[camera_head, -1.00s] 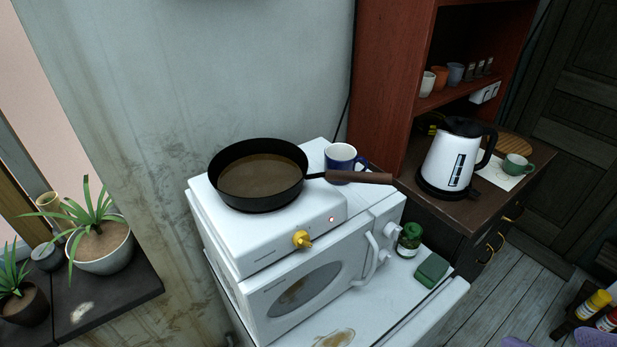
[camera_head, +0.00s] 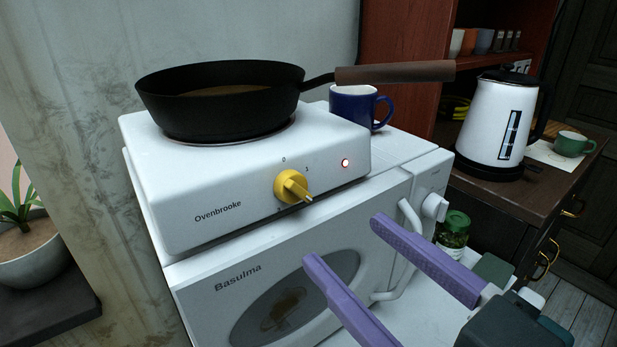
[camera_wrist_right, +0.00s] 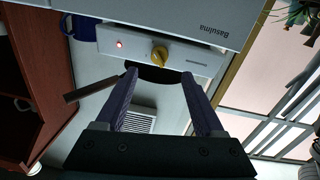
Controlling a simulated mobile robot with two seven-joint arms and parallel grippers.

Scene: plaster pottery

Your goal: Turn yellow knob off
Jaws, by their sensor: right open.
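The yellow knob (camera_head: 292,187) is on the front of a white hot plate (camera_head: 215,212) marked Ovenbrooke. Marks 0 and 1 stand above and to the right of the knob; its grip juts toward the lower right. A small red light (camera_head: 345,163) glows to its right. My right gripper (camera_head: 343,241), with purple fingers, is open and empty, in front of and below the knob, apart from it. In the right wrist view, which is upside down, the knob (camera_wrist_right: 159,56) shows just beyond the gap between the fingertips (camera_wrist_right: 158,73). My left gripper is not in view.
A black pan (camera_head: 220,105) sits on the hot plate, its brown handle (camera_head: 395,72) reaching right. A blue mug (camera_head: 352,106) stands behind. The hot plate rests on a white microwave (camera_head: 220,290). A green-lidded jar (camera_head: 453,228) and a white kettle (camera_head: 497,120) are at right.

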